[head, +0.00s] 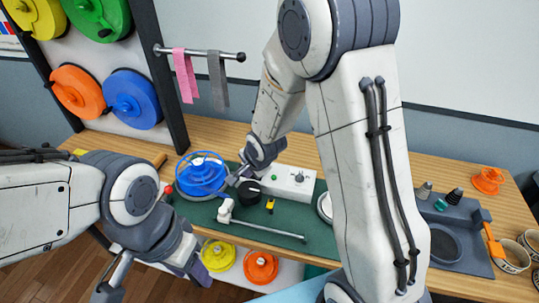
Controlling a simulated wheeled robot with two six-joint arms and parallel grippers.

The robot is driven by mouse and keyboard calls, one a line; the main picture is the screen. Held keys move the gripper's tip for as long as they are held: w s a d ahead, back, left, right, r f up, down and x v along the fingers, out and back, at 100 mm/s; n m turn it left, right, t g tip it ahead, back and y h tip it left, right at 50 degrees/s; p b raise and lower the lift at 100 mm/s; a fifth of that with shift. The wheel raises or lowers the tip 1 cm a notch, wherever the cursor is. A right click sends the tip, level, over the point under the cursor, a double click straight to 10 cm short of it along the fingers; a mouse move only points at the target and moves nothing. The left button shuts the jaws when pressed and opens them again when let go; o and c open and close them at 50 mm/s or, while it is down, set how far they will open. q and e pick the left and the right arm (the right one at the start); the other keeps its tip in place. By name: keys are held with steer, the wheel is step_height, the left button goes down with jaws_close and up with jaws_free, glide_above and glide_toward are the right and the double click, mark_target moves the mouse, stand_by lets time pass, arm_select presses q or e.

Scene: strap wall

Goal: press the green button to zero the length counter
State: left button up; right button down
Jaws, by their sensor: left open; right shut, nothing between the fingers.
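The green button (274,177) is a tiny green spot on the white box (291,187) at the back of the green mat. My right gripper (233,180) is shut and empty, beside the blue reel's right edge, to the left of the button. It appears apart from the button. My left gripper (152,284) is open and empty at the lower left, in front of the bench. A small yellow and black device (270,205) lies on the mat in front of the box; I cannot tell whether it is the length counter.
A blue reel (201,176) and a black round part (249,193) stand left of the box. A white-ended rod (265,230) lies across the mat's front. Pink (185,75) and grey (217,80) straps hang behind. A grey tray (458,235) is at right.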

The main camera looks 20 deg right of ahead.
arm_select(q)
step_height(320, 180, up, 8)
steer(key=p, duration=0.6)
steer(key=shift+r, duration=0.15)
arm_select(e)
steer(key=w+d+f+m+t, duration=0.1)
steer(key=w+d+m+t, duration=0.2)
steer(key=w+d+m, duration=0.4)
steer(key=d+m, duration=0.4)
steer(key=m, duration=0.1)
steer(key=shift+w+d+f+m+t, duration=0.15)
steer(key=shift+f+m+t, duration=0.15)
steer(key=shift+f, duration=0.05)
steer(key=shift+f, duration=0.1)
steer(key=b, duration=0.7)
glide_above(274, 177)
steer(key=f, duration=0.7)
steer(key=shift+s+d+f, duration=0.2)
steer(key=shift+s+f, duration=0.15)
steer(key=shift+s, duration=0.05)
arm_select(q)
step_height(274, 177, down, 7)
steer(key=shift+f, duration=0.2)
arm_select(e)
steer(key=shift+f, duration=0.45)
arm_select(q)
steer(key=shift+f+b, duration=0.1)
steer(key=shift+b, duration=0.2)
arm_select(e)
steer(key=shift+f, duration=0.15)
